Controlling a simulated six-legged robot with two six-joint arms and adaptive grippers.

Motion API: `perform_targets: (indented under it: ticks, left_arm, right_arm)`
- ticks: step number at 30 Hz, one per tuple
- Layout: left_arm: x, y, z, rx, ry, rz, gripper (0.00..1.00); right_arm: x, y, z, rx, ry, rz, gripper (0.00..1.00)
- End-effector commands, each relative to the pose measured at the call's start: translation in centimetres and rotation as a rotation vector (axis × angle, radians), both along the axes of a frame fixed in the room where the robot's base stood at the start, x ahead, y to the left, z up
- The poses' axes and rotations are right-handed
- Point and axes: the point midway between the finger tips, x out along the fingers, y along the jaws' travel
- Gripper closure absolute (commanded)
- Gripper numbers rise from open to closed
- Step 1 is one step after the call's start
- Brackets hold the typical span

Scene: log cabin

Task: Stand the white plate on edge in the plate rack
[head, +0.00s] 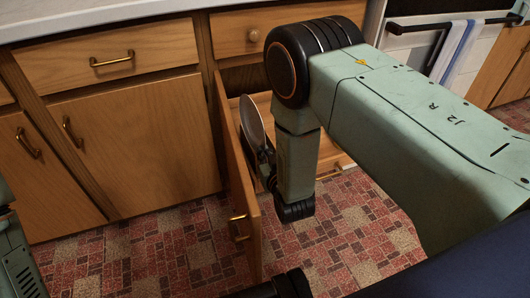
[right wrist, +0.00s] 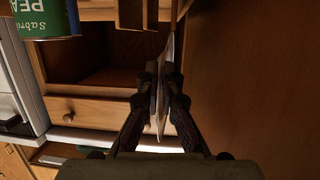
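The white plate (head: 252,122) is on edge, close to upright, just inside the open cabinet door in the head view. My right gripper (head: 264,158) is at the plate's lower right side, partly hidden by my right arm. In the right wrist view both fingers of my right gripper (right wrist: 161,88) are closed on the plate (right wrist: 161,120), which shows nearly edge-on between them. I cannot make out the plate rack for sure; dark wooden slats (right wrist: 136,12) show at the top of the right wrist view. My left gripper is not in view.
The open cabinet door (head: 238,180) stands close along the plate's left side. Wooden drawers and doors line the back under a pale counter (head: 80,18). A green can (right wrist: 45,18) shows in the right wrist view. A white oven (head: 430,45) with a towel is at the right.

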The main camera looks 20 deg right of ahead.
Motion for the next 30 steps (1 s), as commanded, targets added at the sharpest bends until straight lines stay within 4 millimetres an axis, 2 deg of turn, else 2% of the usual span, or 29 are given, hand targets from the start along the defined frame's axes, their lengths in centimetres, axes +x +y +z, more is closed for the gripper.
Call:
perform_targets:
  ticks: [1,10,22,26,30]
  left_arm:
    - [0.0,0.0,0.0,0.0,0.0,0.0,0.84]
    - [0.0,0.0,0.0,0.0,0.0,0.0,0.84]
    - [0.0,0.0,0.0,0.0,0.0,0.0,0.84]
    - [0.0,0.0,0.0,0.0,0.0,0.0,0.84]
    - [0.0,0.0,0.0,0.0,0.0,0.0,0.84]
  right_arm:
    - [-0.5,0.0,-0.7,-0.001,0.022,0.0,0.94]
    - [-0.2,0.0,-0.4,0.0,0.013,0.0,0.69]
    - [-0.8,0.0,-0.2,0.0,0.013,0.0,0.68]
    - [-2.4,0.1,0.3,-0.001,0.014,0.0,0.68]
    - [-5.0,0.2,1.0,-0.001,0.014,0.002,0.68]
